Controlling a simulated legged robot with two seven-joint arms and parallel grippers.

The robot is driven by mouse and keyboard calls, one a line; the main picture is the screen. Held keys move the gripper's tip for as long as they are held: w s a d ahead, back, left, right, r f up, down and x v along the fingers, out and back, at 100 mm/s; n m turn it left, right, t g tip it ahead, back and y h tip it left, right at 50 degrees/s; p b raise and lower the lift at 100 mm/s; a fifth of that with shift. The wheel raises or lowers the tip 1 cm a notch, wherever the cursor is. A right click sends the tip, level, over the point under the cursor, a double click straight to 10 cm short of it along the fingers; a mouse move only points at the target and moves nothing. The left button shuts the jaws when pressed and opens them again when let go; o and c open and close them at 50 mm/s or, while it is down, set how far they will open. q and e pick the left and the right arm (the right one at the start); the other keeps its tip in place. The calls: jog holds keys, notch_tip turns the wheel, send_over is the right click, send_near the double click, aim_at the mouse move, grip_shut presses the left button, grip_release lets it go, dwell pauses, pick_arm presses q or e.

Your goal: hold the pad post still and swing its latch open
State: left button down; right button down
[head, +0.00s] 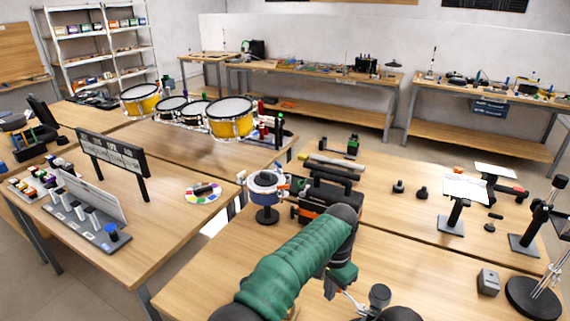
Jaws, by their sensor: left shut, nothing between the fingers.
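A round pad with a pale top and blue band stands upright on a short post with a dark base; I take it as the pad post (265,188). Small blue and orange parts sit at its right side; I cannot tell which is the latch. My left arm, green with dark joints, reaches in from the bottom. My left gripper (349,294) is low in the middle, shut and empty, partly hidden by the arm. It is in front and to the right of the pad post, apart from it. My right gripper is not seen.
A black and orange toolbox (329,196) stands close right of the pad post. Yellow drums (229,118) stand on the table behind. White plates on posts (465,189) stand at the right. Bare wood lies left of my arm.

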pick_arm(q)
jog(key=c, duration=2.2)
grip_release()
jog(key=c, duration=1.7)
grip_release()
notch_tip(320, 180, up, 7)
jog(key=shift+r, duration=0.2)
